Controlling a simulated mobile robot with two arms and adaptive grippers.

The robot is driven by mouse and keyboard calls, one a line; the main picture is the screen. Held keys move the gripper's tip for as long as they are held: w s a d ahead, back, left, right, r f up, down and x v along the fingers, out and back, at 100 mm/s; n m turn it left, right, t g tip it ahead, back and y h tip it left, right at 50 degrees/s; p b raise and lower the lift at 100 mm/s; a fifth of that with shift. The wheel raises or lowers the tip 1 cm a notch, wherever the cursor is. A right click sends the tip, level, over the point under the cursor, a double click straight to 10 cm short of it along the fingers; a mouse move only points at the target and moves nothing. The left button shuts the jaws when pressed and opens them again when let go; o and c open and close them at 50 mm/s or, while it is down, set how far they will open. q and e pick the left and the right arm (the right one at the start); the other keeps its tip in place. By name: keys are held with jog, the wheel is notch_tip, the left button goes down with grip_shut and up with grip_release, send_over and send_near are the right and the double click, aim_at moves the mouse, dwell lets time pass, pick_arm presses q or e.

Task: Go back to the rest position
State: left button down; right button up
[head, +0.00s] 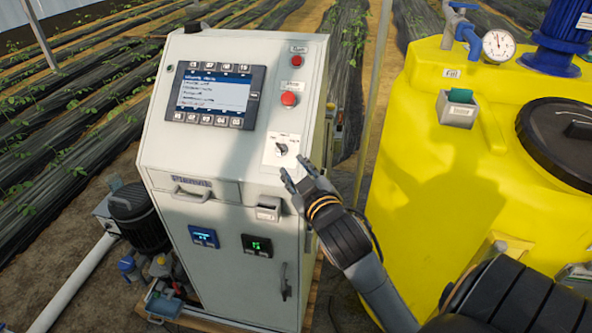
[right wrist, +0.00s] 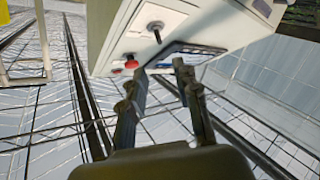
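My right gripper (head: 293,172) is in front of the grey control cabinet (head: 222,240), just below and right of the black selector knob (head: 281,148) on its white plate. In the right wrist view my right gripper (right wrist: 158,72) has its two fingers apart with nothing between them. The knob (right wrist: 155,27) stands beyond the fingertips there, with a red button (right wrist: 131,63) beside it. I see no contact between the fingers and the cabinet. My left gripper is not in the head view.
The cabinet carries a screen (head: 213,94), a red button (head: 289,98) and a small grey holder (head: 268,208). A yellow tank (head: 430,180) with a black lid (head: 565,140) stands close at the right. A motor (head: 138,215) is at the left. Planted rows lie behind.

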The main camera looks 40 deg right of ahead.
dwell(0.4)
